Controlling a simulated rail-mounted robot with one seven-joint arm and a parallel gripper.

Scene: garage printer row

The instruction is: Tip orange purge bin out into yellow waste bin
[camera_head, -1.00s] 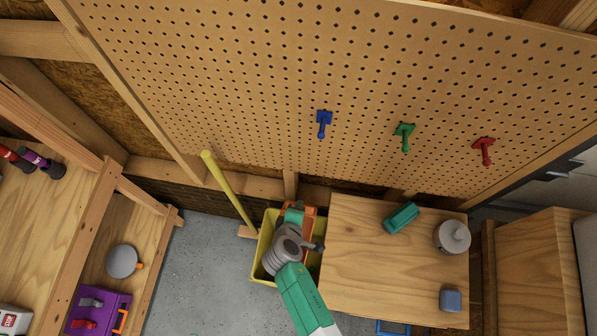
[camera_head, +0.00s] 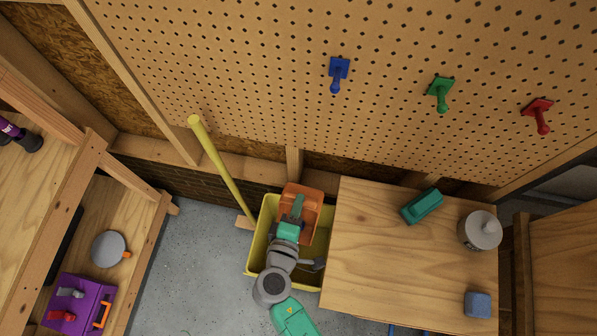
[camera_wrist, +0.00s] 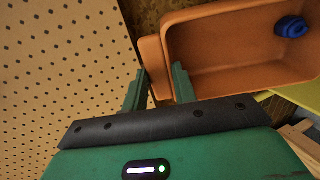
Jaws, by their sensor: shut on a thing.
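The orange purge bin (camera_head: 312,207) is above the far part of the yellow waste bin (camera_head: 256,262), which stands on the floor beside the wooden cabinet. My gripper (camera_head: 297,207) is shut on the orange bin at its near side. In the wrist view my gripper (camera_wrist: 158,88) has its two green fingers on either side of the orange bin's tab (camera_wrist: 154,68). The orange bin's inside (camera_wrist: 235,50) shows there, with a blue piece (camera_wrist: 291,27) in it at the far end. A strip of the yellow bin (camera_wrist: 290,88) shows below it. My arm hides part of the yellow bin's inside.
A wooden cabinet top (camera_head: 380,250) stands right of the yellow bin, with a teal block (camera_head: 423,206), a grey round container (camera_head: 480,230) and a blue block (camera_head: 478,304). A yellow pole (camera_head: 222,170) leans at the left. The pegboard (camera_head: 250,70) rises behind. Grey floor (camera_head: 190,270) is clear at the left.

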